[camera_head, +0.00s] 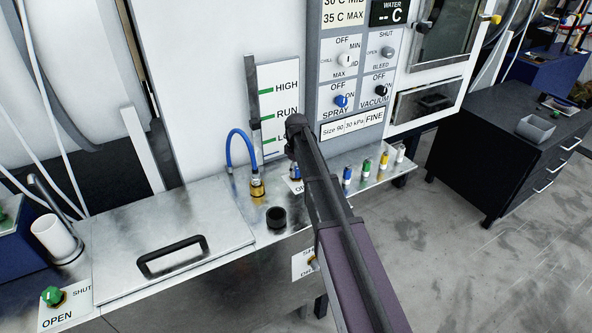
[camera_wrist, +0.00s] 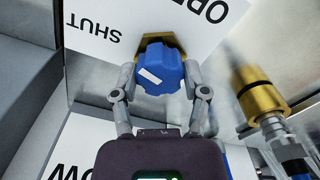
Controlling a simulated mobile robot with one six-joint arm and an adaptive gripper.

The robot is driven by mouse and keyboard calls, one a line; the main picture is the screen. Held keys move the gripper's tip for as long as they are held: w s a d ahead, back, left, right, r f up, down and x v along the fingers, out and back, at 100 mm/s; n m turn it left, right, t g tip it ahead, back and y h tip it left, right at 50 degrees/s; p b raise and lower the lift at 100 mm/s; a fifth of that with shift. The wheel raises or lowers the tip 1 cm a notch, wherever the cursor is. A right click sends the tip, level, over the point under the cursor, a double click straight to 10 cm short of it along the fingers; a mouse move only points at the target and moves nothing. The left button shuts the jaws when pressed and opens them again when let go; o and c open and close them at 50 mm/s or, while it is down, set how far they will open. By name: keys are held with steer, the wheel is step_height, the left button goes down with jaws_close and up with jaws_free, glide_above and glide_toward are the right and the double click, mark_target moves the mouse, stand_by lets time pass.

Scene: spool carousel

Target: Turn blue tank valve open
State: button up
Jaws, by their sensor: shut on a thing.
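The blue valve knob (camera_wrist: 157,80) sits on a brass hex fitting in front of a white plate (camera_wrist: 105,25) that reads OPEN and SHUT, upside down in the wrist view. A white mark on the knob's face slants toward the upper left, the SHUT side. My gripper (camera_wrist: 160,73) has one finger on each side of the knob and is shut on it. In the head view, a little of the blue knob (camera_head: 295,172) shows beside my arm, which hides most of it and its label. My gripper cannot be made out there.
A brass fitting with a blue hose (camera_head: 257,188) stands left of the valve; a brass fitting (camera_wrist: 257,100) is close right of my gripper in the wrist view. Several coloured fittings (camera_head: 366,167) line the ledge to the right. A handled lid (camera_head: 172,255) lies left.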

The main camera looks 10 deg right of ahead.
steer(key=m, duration=0.7)
steer(key=shift+s, duration=0.1)
steer(key=m, duration=0.3)
steer(key=shift+m, duration=2.3)
steer(key=o, duration=1.1)
steer(key=shift+f, duration=0.1)
steer(key=shift+o, duration=0.2)
steer(key=shift+n, duration=0.3)
